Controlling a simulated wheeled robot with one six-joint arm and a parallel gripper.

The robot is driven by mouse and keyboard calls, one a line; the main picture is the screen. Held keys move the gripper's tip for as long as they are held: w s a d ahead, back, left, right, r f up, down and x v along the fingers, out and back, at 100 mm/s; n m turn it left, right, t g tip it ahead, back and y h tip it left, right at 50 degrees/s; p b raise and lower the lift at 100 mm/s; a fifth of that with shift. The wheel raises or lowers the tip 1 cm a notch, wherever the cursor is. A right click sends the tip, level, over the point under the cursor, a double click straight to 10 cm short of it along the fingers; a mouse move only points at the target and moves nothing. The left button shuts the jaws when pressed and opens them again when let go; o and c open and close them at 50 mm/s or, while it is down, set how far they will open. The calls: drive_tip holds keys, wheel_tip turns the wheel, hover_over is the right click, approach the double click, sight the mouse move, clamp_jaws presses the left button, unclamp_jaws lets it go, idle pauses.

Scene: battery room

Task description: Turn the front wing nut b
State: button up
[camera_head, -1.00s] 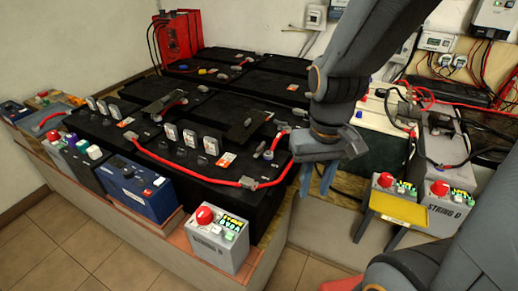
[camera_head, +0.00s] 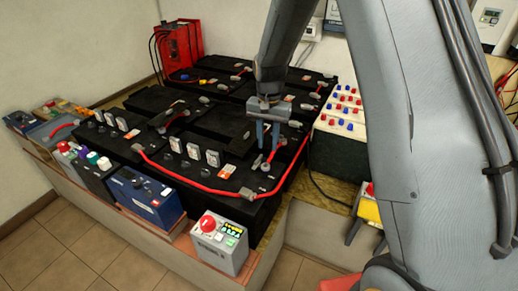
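My gripper (camera_head: 267,147) points straight down over the right end of the front black battery (camera_head: 215,180). Its two blue-grey fingers are apart with a gap between them, and nothing shows in the gap. A small grey terminal fitting (camera_head: 257,163) stands just below and slightly left of the fingertips, close to the red cable. It may be a wing nut, but it is too small to tell, and I cannot read any label "b". I cannot tell whether the fingers touch anything.
A thick red cable (camera_head: 205,187) runs along the front battery and up its right side. Several upright grey-white parts (camera_head: 194,152) stand on the battery. A grey box with a red button (camera_head: 219,243) stands in front. My arm hides much of the right side.

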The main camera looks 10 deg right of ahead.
drive_tip(key=m+p, duration=0.2)
hover_over(258, 163)
drive_tip(key=w, duration=0.2)
drive_tip(key=shift+s+d+f, duration=0.15)
drive_tip(key=shift+f, duration=0.5)
drive_tip(key=shift+s+d+f, duration=0.1)
drive_tip(key=shift+d+f, duration=0.05)
drive_tip(key=shift+f, duration=0.45)
drive_tip(key=shift+w+f+p, duration=0.1)
drive_tip(key=shift+f+p, duration=1)
drive_tip(key=shift+f, duration=2.85)
clamp_jaws()
